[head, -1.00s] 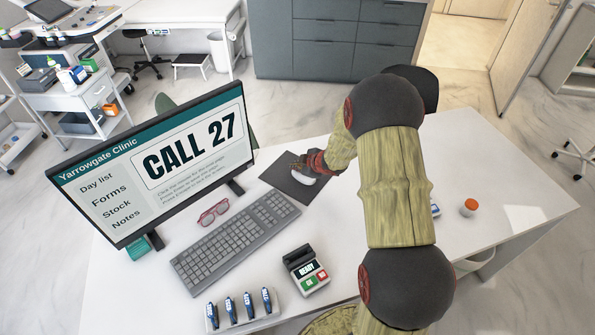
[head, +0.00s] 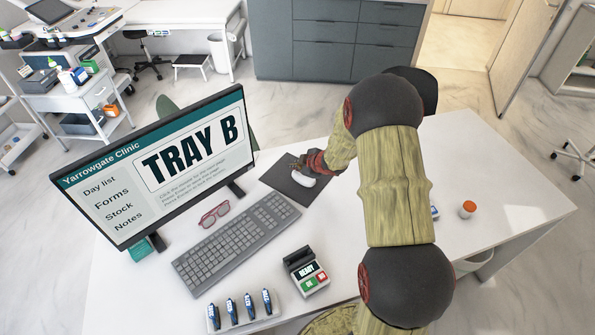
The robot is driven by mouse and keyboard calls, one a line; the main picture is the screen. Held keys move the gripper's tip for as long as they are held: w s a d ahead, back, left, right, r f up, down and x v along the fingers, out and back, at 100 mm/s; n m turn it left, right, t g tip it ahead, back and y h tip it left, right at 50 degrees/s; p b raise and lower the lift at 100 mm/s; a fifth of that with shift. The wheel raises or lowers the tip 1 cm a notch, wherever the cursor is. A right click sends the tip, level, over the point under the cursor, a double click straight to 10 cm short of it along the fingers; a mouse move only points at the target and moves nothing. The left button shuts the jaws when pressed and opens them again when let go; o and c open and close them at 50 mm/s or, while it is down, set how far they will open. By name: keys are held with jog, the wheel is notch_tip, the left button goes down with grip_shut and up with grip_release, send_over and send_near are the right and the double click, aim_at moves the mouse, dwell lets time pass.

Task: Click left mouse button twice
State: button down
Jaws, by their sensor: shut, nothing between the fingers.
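A white mouse (head: 304,180) lies on a dark mouse pad (head: 285,183) to the right of the monitor. My gripper (head: 299,166) is shut and empty, at the far end of the mouse. Its tips look to be at or just over the mouse's button end; I cannot tell whether they touch it. My wrist and arm come in from the right and hide part of the pad. The monitor (head: 160,165) reads "TRAY B" in large letters, with smaller text below.
A grey keyboard (head: 232,243), red glasses (head: 214,213), a card terminal (head: 306,272) and a rack of several blue devices (head: 240,310) are on the white desk (head: 505,200). An orange-capped bottle (head: 468,208) stands at right. My arm crosses the desk's middle.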

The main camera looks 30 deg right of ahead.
aim_at(296, 173)
dwell(0.3)
notch_tip(296, 173, up, 5)
jog(key=p, duration=0.5)
dwell(0.7)
